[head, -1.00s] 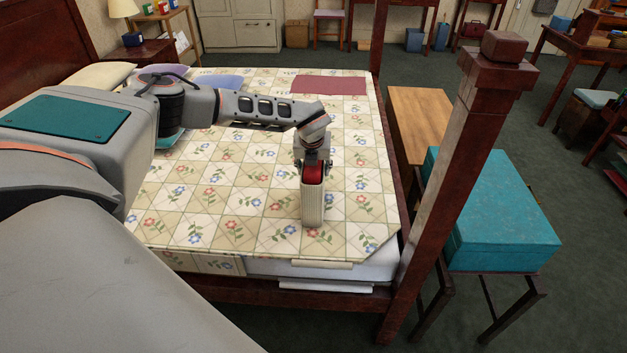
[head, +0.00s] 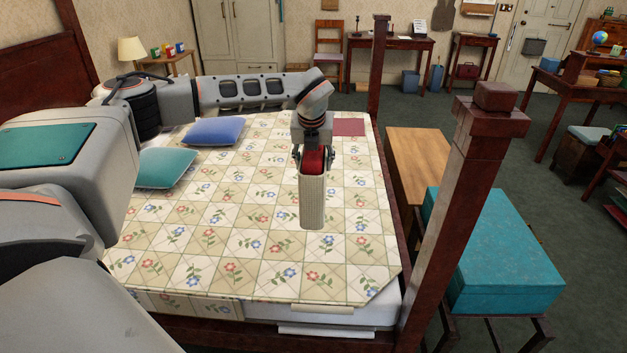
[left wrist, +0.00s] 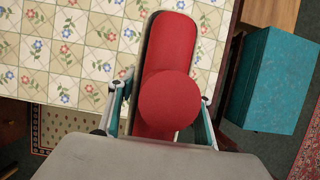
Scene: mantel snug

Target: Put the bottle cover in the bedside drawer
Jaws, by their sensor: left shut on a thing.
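The bottle cover (head: 312,203) is cream and ribbed, and hangs roughly upright over the quilted bed in the head view. A red piece (head: 313,162) shows at its top. In the left wrist view a long red shape with a round red part (left wrist: 168,100) fills the middle, with a thin pale rim around its far end. My left gripper (head: 314,156) is shut on the upper end of the cover, pointing down; its fingers straddle the red part in the left wrist view. My right gripper is not in view. No bedside drawer is clearly visible; my left arm covers much of the area beside the lamp.
The bed (head: 200,245) has blue (head: 214,131) and teal (head: 166,168) pillows. A dark bedpost (head: 455,215) stands right of the cover. Beyond it are a wooden bench (head: 418,165) and a teal box (head: 505,250). A lamp (head: 132,48) stands at the far left.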

